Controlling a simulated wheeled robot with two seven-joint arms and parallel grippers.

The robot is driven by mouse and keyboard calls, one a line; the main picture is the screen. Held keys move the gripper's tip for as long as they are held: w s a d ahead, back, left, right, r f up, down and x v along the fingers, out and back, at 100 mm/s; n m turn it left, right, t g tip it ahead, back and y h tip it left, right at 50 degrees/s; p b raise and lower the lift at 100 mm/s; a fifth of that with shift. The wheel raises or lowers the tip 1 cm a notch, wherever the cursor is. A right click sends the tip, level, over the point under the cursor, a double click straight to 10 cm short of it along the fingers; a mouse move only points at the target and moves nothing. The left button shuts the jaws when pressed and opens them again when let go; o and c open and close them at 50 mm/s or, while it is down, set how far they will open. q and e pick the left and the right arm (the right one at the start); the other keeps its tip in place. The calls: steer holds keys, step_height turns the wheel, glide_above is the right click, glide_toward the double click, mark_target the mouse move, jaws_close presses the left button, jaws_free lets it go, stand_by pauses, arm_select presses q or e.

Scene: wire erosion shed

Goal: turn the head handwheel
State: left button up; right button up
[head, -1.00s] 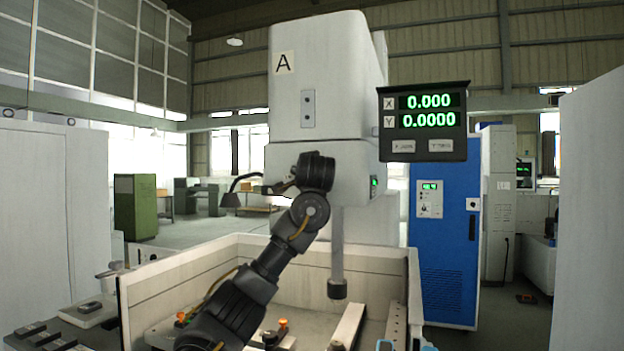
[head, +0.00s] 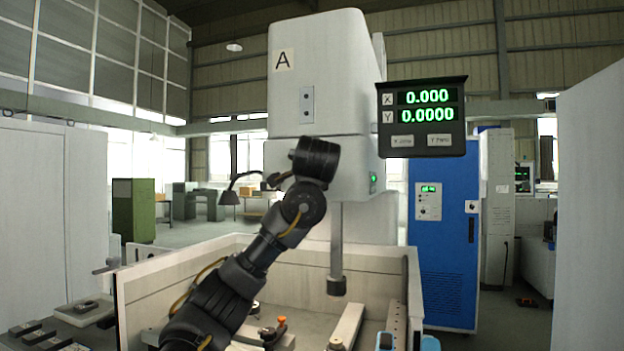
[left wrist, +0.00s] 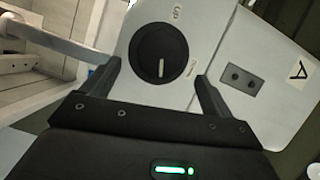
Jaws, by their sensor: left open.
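The head handwheel (left wrist: 160,53) is a round black dial with a pale line, on the light grey machine head, and shows in the left wrist view. My left gripper (left wrist: 157,70) is open, with one finger to each side of the dial's lower part in the picture. I cannot tell whether the fingers touch it. In the head view my left arm rises in front of the machine head (head: 318,70), marked "A". The handwheel is not visible there, and the gripper's fingers are not clear. My right gripper is out of view.
A readout box (head: 422,117) juts out to the right of the machine head. A grey spindle (head: 336,250) hangs over the open-topped tank (head: 190,268), which holds bars and orange-knobbed clamps. A blue cabinet (head: 443,240) stands to the right and a pale cabinet (head: 55,220) to the left.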

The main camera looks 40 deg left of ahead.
arm_select(q)
steer(key=v, duration=0.3)
steer(key=shift+s+d+b, duration=0.2)
steer(key=shift+b, duration=0.2)
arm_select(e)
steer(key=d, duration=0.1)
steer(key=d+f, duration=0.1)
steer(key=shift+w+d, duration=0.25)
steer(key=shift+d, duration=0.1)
